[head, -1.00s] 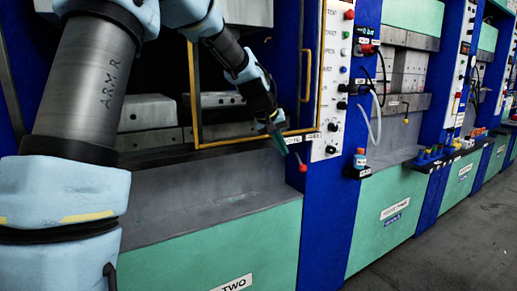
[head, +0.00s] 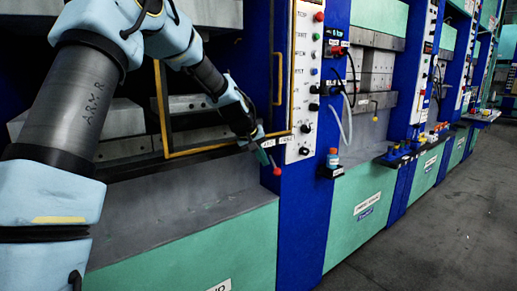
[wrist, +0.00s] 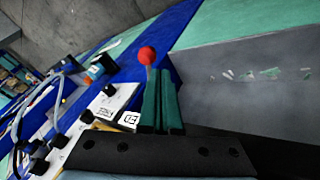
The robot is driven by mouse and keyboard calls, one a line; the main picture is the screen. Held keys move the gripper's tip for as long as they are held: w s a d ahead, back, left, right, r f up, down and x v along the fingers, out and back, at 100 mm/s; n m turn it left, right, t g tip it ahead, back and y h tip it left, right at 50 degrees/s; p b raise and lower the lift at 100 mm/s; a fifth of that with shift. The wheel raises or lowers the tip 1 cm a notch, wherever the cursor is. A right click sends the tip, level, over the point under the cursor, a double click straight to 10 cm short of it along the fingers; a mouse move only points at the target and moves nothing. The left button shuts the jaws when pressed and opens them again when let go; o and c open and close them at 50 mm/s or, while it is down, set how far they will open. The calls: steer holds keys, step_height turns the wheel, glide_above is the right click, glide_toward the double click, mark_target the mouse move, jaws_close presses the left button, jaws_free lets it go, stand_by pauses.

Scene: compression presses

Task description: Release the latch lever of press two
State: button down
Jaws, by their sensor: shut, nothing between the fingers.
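The latch lever shows as a red ball knob (head: 277,171) low on the blue column of press two, just right of the press opening. In the wrist view the red knob (wrist: 146,55) stands on a short stem close beside the fingertips. My gripper (head: 263,157) has dark green fingers and is shut and empty. It is just up and left of the knob in the head view. In the wrist view the fingers (wrist: 162,80) lie side by side, just right of the knob. I cannot tell whether they touch the lever. Press two's green front panel (head: 190,245) carries a cropped label.
A yellow-framed guard (head: 164,110) hangs across the press opening behind my arm. A white control panel (head: 303,80) with coloured buttons and black knobs is above the lever. A small bottle (head: 332,158) stands on a ledge to the right. The grey floor (head: 440,220) is clear.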

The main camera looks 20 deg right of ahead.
steer(key=shift+p+x, duration=0.35)
steer(key=shift+x, duration=1.3)
steer(key=shift+s+d, duration=0.15)
